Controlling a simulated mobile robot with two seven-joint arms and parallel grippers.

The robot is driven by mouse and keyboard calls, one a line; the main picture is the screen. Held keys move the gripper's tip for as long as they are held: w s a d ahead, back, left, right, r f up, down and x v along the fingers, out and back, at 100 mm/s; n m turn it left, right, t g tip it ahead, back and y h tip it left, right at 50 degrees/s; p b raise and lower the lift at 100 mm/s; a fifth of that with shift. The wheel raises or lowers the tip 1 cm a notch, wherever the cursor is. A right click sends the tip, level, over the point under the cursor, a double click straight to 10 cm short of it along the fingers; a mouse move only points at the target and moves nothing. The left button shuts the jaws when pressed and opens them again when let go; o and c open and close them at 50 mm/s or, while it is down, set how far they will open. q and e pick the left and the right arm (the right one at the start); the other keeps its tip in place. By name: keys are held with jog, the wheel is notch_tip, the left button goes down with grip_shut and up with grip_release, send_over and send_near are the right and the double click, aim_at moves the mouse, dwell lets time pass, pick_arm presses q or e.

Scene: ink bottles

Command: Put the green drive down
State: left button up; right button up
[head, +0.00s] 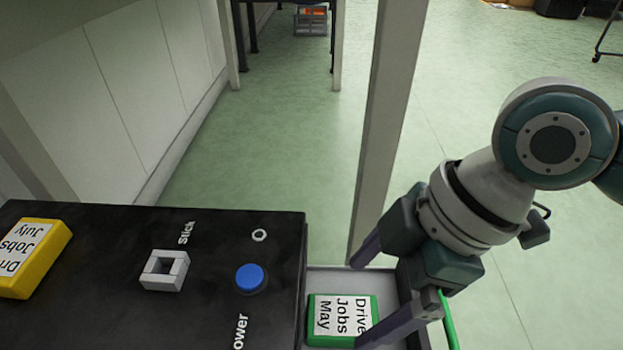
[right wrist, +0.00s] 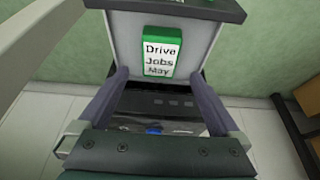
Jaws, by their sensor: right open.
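The green drive (head: 340,318), with a white label reading "Drive Jobs May", lies flat in a light grey tray (head: 335,281) to the right of the black box. My right gripper (head: 358,303) is open, its fingers spread on either side over the tray's right part. The lower finger hides a corner of the drive in the head view. In the right wrist view the green drive (right wrist: 161,36) lies on the grey tray just beyond the open fingertips, with nothing held between them. My left gripper is not in view.
The black box (head: 120,325) carries a blue button (head: 250,278), a white socket (head: 165,284) marked "Stick" and a yellow drive (head: 50,236) labelled July. A pale upright post (head: 385,130) stands behind the tray. Green floor lies open beyond.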

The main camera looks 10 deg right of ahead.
jog(key=w+p+v, duration=0.1)
jog(key=p+v, duration=0.2)
jog(key=v, duration=0.3)
jog(key=s+a+r+m+t, duration=0.1)
jog(key=s+a+m+t, duration=0.1)
jog(key=s+a+m, duration=0.3)
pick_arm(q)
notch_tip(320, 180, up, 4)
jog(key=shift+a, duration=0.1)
pick_arm(e)
jog(key=s+d+r+m+h, duration=0.1)
jog(key=s+d+m+h, duration=0.3)
jog(key=s+d+m, duration=0.3)
jog(key=d+m, duration=0.1)
jog(key=d, duration=0.2)
jog(key=shift+r, duration=0.2)
